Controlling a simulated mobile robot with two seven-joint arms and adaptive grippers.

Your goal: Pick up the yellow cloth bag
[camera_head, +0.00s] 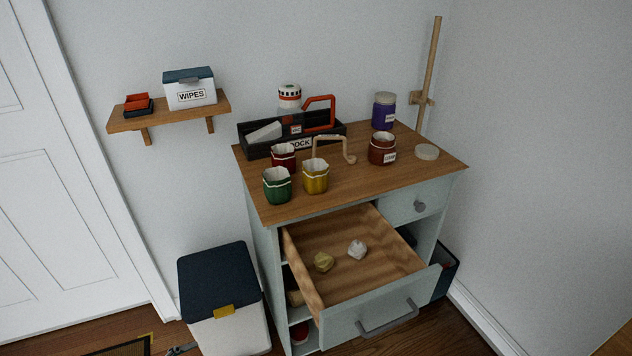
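A yellow cloth bag (315,178) stands upright on the wooden top of the cabinet, near its front left edge. Its top is open and pale, with a white band around the neck. A green bag (277,187) of the same kind stands to its left, and a dark red one (283,158) stands behind it to the left. A beige bent handle-like stand (333,138) rises just behind the yellow bag. Neither of my grippers can be made out in this view.
A black caddy (256,153), a brown jar (382,149) and a purple jar (384,108) stand on the cabinet top (430,165). The drawer (350,285) is pulled out, holding a yellowish lump (323,262) and a white lump (357,250). A bin (219,270) stands left.

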